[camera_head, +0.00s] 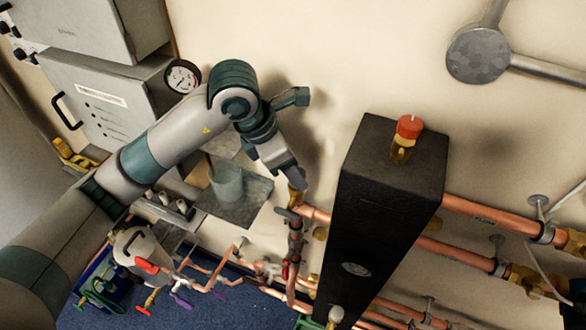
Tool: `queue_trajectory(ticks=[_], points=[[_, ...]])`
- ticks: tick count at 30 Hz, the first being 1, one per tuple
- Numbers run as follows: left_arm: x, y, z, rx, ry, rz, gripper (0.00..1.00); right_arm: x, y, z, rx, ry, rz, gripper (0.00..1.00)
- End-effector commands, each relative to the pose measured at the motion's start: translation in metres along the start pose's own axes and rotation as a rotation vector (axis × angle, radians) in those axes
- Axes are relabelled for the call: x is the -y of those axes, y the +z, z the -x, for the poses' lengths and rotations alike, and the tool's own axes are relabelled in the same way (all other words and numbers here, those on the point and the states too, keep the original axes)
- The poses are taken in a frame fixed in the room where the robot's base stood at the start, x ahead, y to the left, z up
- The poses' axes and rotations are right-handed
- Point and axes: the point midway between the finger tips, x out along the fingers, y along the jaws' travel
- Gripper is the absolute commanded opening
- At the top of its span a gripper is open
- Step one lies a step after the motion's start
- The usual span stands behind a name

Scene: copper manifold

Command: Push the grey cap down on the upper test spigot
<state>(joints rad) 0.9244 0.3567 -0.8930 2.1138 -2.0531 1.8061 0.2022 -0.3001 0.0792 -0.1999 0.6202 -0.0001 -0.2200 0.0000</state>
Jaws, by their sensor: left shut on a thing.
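My left gripper (297,184) reaches down from the end of my left arm, just left of the black box. It is shut at the top of a brass fitting, the upper test spigot (297,199), on the copper pipework. The grey cap is hidden or too small to make out between the fingertips, so I cannot tell how far down it sits on the spigot. My right gripper is not in view.
The tall black box (385,200) with a red-topped brass valve (407,135) stands close right of the gripper. Copper pipes (480,210) run right from it. A grey shelf (238,205) with a teal cup (226,178) is at left, below a pressure gauge (182,77).

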Motion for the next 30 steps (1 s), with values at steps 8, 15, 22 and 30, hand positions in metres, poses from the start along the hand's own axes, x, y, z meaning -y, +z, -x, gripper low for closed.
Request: queue_trajectory(ticks=[8,15,22,30], points=[[-0.0001,-0.0015,-0.0036,0.0,0.0,0.0,0.13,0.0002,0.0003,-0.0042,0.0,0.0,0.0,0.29],[-0.0001,-0.0026,-0.0062,0.0,0.0,0.0,0.13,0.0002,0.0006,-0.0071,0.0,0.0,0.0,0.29],[-0.0001,-0.0026,-0.0062,0.0,0.0,0.0,0.56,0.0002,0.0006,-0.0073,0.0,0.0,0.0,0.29],[-0.0001,-0.0026,-0.0059,0.0,0.0,0.0,0.56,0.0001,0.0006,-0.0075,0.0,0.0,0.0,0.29]])
